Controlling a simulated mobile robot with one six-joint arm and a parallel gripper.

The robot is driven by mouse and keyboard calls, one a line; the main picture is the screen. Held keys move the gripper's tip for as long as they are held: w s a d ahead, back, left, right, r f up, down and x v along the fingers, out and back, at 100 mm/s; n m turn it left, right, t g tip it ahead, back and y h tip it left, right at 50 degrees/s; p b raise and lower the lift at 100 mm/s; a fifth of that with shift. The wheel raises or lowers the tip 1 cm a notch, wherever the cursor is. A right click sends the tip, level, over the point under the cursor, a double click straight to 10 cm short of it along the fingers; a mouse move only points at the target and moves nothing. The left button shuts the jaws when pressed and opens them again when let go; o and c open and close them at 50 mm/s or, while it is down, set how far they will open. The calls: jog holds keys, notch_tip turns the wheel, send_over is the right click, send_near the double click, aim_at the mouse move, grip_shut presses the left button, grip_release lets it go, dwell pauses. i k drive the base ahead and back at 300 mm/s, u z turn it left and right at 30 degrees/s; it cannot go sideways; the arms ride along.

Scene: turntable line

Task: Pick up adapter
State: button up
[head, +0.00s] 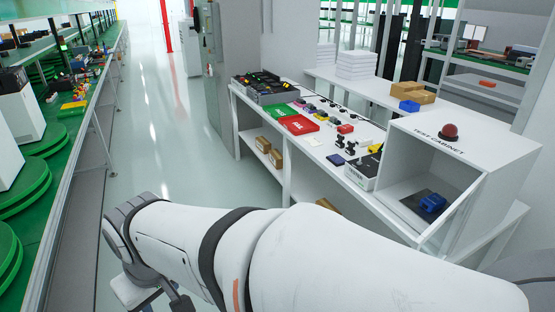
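I cannot tell for sure which object is the adapter. A small blue device (432,203) lies on a dark pad inside the open white test cabinet (437,147) at the right. Several small dark, yellow and purple parts lie in a row at the back of the white bench, too small to identify. My white arm crosses the bottom of the head view in front of the bench.
Brown cartons (413,95) sit behind. A green-topped line (75,110) runs along the left. The aisle floor (170,130) between is clear.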

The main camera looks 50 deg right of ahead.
aim_at(432, 203)
jog(key=u, duration=0.05)
jog(key=i, duration=1.55)
jog(key=z, duration=3.35)
jog(key=i, duration=1.5)
jog(key=z, duration=0.1)
